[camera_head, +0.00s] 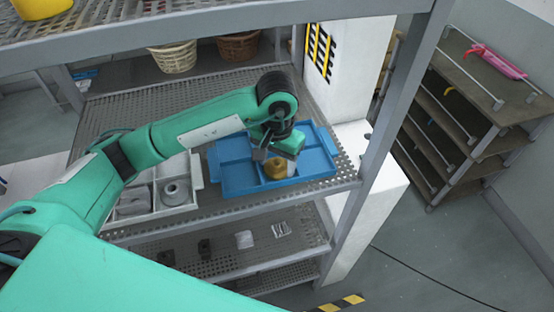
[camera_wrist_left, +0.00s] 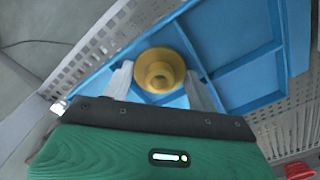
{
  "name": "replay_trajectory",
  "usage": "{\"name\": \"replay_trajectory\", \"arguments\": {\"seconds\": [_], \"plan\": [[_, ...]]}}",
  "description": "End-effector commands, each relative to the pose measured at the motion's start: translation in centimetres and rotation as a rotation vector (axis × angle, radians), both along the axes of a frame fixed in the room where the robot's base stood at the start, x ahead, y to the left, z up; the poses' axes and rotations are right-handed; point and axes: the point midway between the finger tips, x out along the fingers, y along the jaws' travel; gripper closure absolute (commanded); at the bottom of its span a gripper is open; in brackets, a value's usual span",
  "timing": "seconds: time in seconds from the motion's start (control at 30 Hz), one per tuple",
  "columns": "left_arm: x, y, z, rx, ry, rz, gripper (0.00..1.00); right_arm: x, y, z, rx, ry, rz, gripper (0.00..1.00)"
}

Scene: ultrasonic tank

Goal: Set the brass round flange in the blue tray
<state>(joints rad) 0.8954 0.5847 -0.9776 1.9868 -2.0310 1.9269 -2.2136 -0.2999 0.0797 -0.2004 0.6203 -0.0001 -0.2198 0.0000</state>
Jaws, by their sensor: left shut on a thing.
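The brass round flange (camera_head: 276,168) shows at the front part of the blue tray (camera_head: 232,193) in the head view. In the left wrist view the flange (camera_wrist_left: 160,71) sits between the two pale fingers of my left gripper (camera_wrist_left: 162,88), which is shut on it. The blue tray (camera_wrist_left: 262,76) lies behind and below the flange there. Whether the flange touches the tray floor I cannot tell. My left gripper (camera_head: 281,160) comes down over the tray from above. My right gripper is not in view.
A white divided tray (camera_head: 150,209) with grey parts, among them a grey flange (camera_head: 175,192), stands left of the blue tray on the perforated shelf (camera_head: 120,112). A shelf post (camera_head: 385,95) rises at the right. Wicker baskets (camera_head: 173,58) stand behind.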

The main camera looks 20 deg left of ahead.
Motion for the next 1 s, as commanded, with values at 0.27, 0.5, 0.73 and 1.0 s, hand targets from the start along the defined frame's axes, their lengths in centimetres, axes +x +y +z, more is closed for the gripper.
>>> {"name": "replay_trajectory", "arguments": {"seconds": [0.27, 0.5, 0.73, 1.0], "plan": [[0.0, 0.0, 0.0, 0.000, 0.000, 0.000, 0.32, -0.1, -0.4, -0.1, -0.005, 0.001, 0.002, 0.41], [0.0, 0.0, 0.4, 0.000, -0.002, 0.001, 0.32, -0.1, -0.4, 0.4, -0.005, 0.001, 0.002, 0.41], [0.1, 0.0, 3.3, -0.002, -0.007, -0.001, 0.32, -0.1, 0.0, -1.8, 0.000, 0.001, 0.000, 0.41], [0.1, 0.0, 7.1, 0.000, -0.005, 0.000, 0.32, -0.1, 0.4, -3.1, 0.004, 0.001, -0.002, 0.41]]}}
